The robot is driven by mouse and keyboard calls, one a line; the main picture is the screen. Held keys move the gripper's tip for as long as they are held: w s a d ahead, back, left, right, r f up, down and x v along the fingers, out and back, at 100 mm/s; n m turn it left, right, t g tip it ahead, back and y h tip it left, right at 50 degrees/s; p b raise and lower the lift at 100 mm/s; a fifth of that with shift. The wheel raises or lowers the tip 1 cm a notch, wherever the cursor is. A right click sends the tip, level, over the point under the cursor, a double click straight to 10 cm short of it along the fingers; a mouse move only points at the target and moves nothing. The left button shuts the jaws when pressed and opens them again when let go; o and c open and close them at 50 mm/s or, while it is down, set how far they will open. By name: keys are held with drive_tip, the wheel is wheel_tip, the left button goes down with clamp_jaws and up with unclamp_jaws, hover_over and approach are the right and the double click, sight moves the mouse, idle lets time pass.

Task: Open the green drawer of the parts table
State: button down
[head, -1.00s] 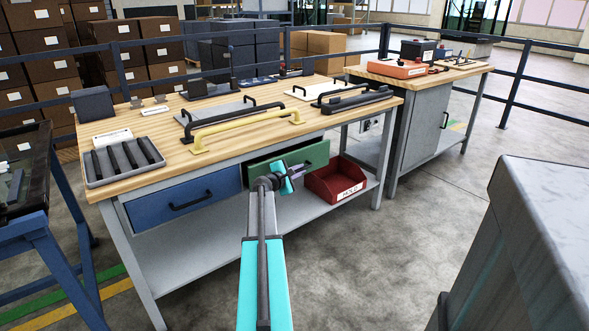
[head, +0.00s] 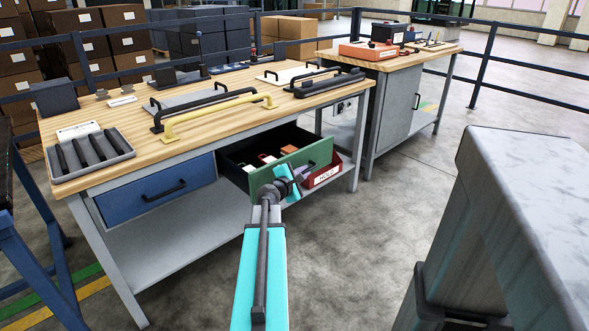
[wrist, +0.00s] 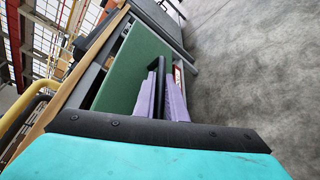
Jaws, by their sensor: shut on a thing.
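The parts table (head: 80,170) has a wooden top and grey legs. Its green drawer (head: 268,176) is pulled well out, showing a dark inside with several small white, red and orange items. My gripper (head: 301,174) is at the drawer's green front and shut on its handle. In the wrist view, the purple fingers (wrist: 166,92) reach to the right part of the green front (wrist: 137,72). The blue drawer (head: 160,187) to the left is closed.
A red bin (head: 322,176) marked HOLD stands on the lower shelf, right behind the drawer front. A yellow handle bar (head: 215,113) lies on the tabletop. The floor between table and cabinet is clear.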

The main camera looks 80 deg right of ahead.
drive_tip(key=shift+s+a, duration=0.55)
drive_tip(key=shift+s, duration=0.3)
drive_tip(key=shift+s+a, duration=0.55)
drive_tip(key=shift+s, duration=0.25)
drive_tip(key=c, duration=2.1)
unclamp_jaws()
drive_tip(key=p+v, duration=0.5)
drive_tip(key=shift+w+a+r+p, duration=0.1)
drive_tip(key=shift+a+r+p, duration=0.15)
drive_tip(key=shift+a+p, duration=0.1)
